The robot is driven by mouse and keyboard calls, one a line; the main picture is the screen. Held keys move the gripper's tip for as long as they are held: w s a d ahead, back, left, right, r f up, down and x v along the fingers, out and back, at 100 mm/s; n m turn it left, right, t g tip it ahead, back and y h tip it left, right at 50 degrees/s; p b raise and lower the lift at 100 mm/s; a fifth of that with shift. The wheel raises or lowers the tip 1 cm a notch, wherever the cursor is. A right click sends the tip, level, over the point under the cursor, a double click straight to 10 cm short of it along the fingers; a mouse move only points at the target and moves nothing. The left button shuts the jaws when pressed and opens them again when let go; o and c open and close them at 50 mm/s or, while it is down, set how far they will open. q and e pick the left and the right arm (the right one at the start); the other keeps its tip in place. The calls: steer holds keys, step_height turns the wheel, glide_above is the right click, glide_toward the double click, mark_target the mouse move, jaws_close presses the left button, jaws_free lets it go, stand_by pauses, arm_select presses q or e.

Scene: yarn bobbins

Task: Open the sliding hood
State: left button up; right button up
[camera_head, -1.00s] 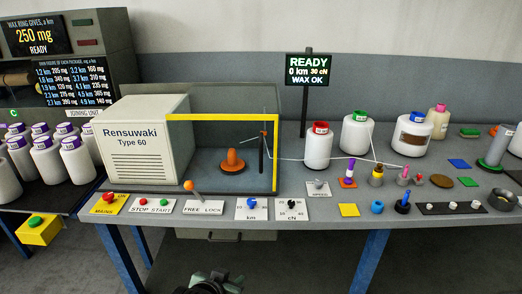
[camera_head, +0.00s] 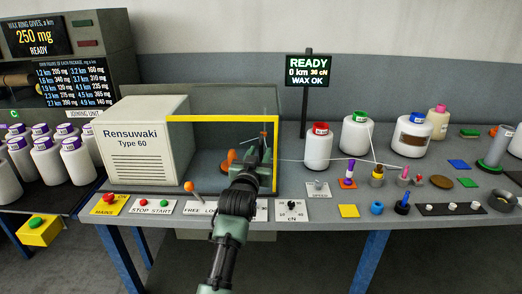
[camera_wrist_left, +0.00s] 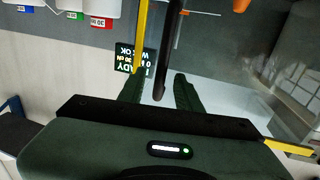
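The clear sliding hood has a yellow frame (camera_head: 215,118) and stands at the right of the cream Rensuwaki housing (camera_head: 148,140). The frame's right upright is still at the bay's right side. My left gripper (camera_head: 260,150) is at the front of the bay, just left of that upright. In the left wrist view my left gripper (camera_wrist_left: 158,86) has its two fingers apart, with a dark upright bar (camera_wrist_left: 162,60) showing between them. I cannot tell if either finger touches it. The yellow frame (camera_wrist_left: 140,35) runs close beside the bar. My right gripper is not in view.
Inside the bay an orange cone-shaped piece (camera_head: 229,158) is partly hidden by my arm. An orange-tipped lever (camera_head: 189,186) and a row of controls line the front edge. A thread runs right past bobbins (camera_head: 318,150). The display (camera_head: 308,69) reads READY.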

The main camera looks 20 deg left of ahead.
arm_select(q)
steer(key=shift+w+a, duration=0.15)
steer(key=shift+w, duration=0.95)
jaws_close()
stand_by(0.7)
